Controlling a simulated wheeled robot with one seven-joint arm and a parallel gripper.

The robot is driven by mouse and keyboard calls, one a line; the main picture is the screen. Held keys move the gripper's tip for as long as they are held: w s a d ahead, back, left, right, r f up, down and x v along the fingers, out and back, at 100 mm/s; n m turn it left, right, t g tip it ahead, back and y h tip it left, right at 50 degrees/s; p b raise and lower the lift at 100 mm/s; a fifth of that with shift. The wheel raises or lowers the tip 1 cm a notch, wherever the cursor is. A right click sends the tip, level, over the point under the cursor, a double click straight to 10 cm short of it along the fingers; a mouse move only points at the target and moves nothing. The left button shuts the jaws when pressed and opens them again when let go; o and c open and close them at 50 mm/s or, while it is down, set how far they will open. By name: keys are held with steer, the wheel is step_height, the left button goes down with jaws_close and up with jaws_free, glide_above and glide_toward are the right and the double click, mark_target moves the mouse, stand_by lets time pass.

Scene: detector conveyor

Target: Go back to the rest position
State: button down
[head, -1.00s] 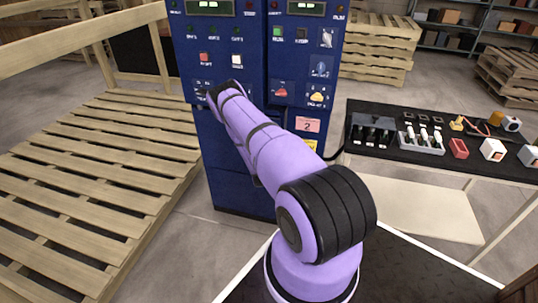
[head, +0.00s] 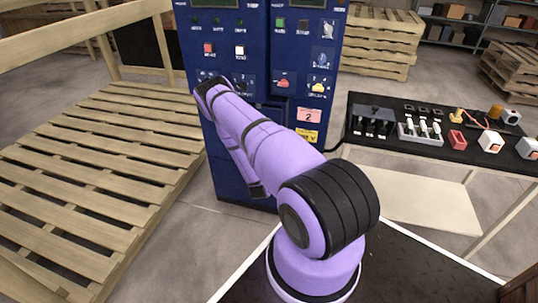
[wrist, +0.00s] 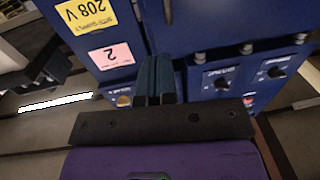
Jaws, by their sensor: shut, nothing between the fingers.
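My purple arm stands in front of the blue cabinet (head: 235,150) in the head view, bent with its elbow high. My gripper itself does not show clearly there. In the wrist view my gripper (wrist: 155,62) has its two dark fingers together, with nothing between them. Dark knobs (wrist: 222,83) show to the right of the fingers. I cannot tell whether the fingertips touch the cabinet.
A large wooden pallet (head: 100,150) lies on the left. A black-topped table (head: 400,152) with switches and small parts stands on the right. Stacked pallets (head: 375,45) stand behind. Some grey floor (head: 190,235) is clear between the left pallet and the cabinet.

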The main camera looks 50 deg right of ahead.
steer(key=shift+s+a, duration=0.25)
steer(key=shift+a, duration=0.1)
steer(key=shift+w+r, duration=0.1)
